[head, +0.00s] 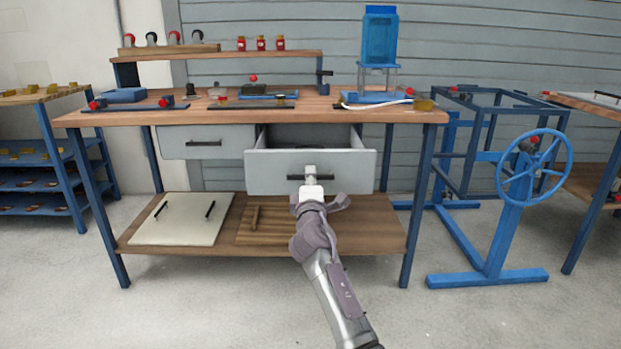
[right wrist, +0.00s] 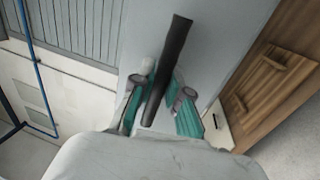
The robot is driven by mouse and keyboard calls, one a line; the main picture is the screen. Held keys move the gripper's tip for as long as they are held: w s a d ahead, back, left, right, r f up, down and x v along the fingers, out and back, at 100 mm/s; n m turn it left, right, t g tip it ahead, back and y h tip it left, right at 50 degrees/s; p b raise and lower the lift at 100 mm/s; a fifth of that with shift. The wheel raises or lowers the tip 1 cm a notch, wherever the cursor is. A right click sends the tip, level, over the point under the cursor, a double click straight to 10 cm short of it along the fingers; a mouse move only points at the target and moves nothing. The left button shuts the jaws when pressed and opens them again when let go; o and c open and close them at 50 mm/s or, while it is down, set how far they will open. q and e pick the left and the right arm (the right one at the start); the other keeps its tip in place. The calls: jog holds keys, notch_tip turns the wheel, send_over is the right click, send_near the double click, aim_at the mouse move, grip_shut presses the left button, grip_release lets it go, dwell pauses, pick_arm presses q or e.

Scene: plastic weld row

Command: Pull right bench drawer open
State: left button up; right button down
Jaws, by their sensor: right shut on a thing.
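The right bench drawer (head: 350,172) is grey and hangs under the wooden bench top. It is pulled part way out, and its inside shows behind the front panel. Its black bar handle (head: 327,178) is partly hidden by my right gripper (head: 311,176). In the right wrist view the dark handle (right wrist: 166,65) runs between the two teal-padded fingers of the gripper (right wrist: 158,100), which is shut on it. The drawer front (right wrist: 215,35) fills the middle of that view. My left gripper is not in view.
The left drawer (head: 180,143) is closed beside it. The bench top (head: 210,115) carries tools and a blue hopper (head: 380,38). The lower shelf (head: 370,225) holds a pale panel (head: 180,218) and a slatted wooden piece. A blue handwheel stand (head: 534,168) stands to the right. The front floor is clear.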

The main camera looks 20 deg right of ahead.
dwell(0.3)
jog(key=c, duration=1.1)
grip_release()
jog(key=shift+c, duration=0.2)
jog(key=shift+s, duration=0.1)
jog(key=v, duration=1.1)
jog(key=shift+s+a+f, duration=0.15)
jog(key=shift+s, duration=0.2)
